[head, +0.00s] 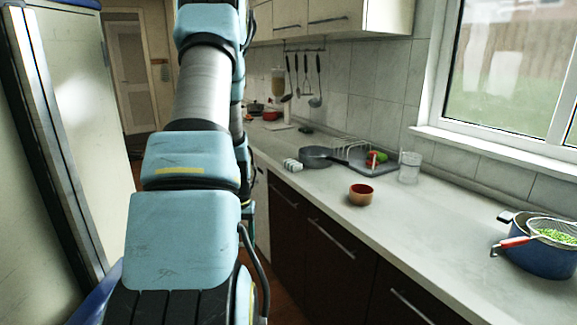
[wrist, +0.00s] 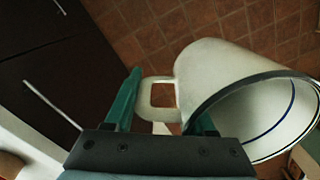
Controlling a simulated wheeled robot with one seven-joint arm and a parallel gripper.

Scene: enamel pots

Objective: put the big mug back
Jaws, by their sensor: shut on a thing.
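The big mug (wrist: 212,68) is white enamel with a dark rim and a thin blue line inside. In the wrist view it lies tilted, its open mouth toward the lower right. My gripper (wrist: 163,107) has a green finger on either side of the mug's handle and is shut on it. The mug is held in the air, with tiled floor beyond it. In the head view my arm fills the left middle, and neither gripper nor mug shows.
The counter (head: 437,237) runs along the right, bare in its front middle. On it stand a brown bowl (head: 361,195), a glass (head: 409,168), a grey pan (head: 316,158) and a blue pot (head: 543,257) with a strainer of peas. Dark drawers (head: 340,255) lie below.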

